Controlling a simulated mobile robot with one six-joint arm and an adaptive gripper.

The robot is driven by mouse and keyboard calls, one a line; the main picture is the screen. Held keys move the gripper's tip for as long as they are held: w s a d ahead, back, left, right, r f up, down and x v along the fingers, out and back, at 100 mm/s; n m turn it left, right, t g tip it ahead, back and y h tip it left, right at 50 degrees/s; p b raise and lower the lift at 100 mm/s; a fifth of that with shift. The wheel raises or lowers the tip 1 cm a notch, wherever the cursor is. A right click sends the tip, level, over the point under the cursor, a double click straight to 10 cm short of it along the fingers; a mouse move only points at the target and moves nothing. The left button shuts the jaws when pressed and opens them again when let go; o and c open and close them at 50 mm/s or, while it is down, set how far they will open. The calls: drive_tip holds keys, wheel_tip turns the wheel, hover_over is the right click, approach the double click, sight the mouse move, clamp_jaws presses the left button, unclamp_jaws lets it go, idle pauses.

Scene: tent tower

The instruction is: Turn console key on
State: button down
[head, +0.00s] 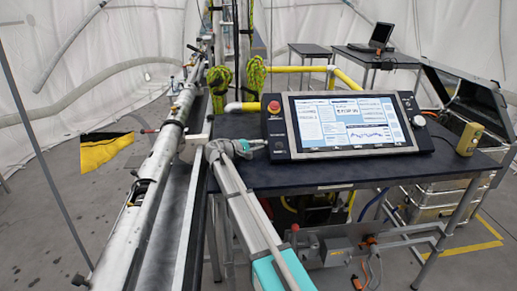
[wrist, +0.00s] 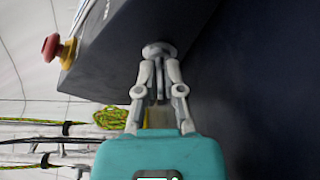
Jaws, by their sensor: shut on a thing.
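The console (head: 345,125) is a dark panel with a lit screen, standing tilted on a dark table. In the wrist view its dark side face (wrist: 125,35) carries a small round grey key (wrist: 158,48). My gripper (head: 264,146) reaches to the console's lower left side from the left. In the wrist view my gripper (wrist: 159,65) has both fingers closed on the key, one on each side. The key itself is hidden in the head view. Which way the key is turned cannot be told.
A red emergency button (head: 274,106) on a yellow base sits at the console's upper left. The dark table (head: 300,176) lies close under my gripper. A long metal pipe assembly (head: 160,160) runs along the left. A yellow box (head: 469,139) stands at the table's right.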

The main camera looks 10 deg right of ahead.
drive_tip(key=shift+s+f+m+b, duration=0.15)
drive_tip(key=shift+m+b, duration=0.15)
drive_tip(key=shift+m, duration=0.2)
drive_tip(key=c, duration=0.8)
unclamp_jaws()
drive_tip(key=shift+d, duration=0.1)
drive_tip(key=shift+w+r+n+p, duration=0.2)
drive_tip(key=shift+n+p, duration=0.1)
drive_tip(key=shift+p, duration=0.15)
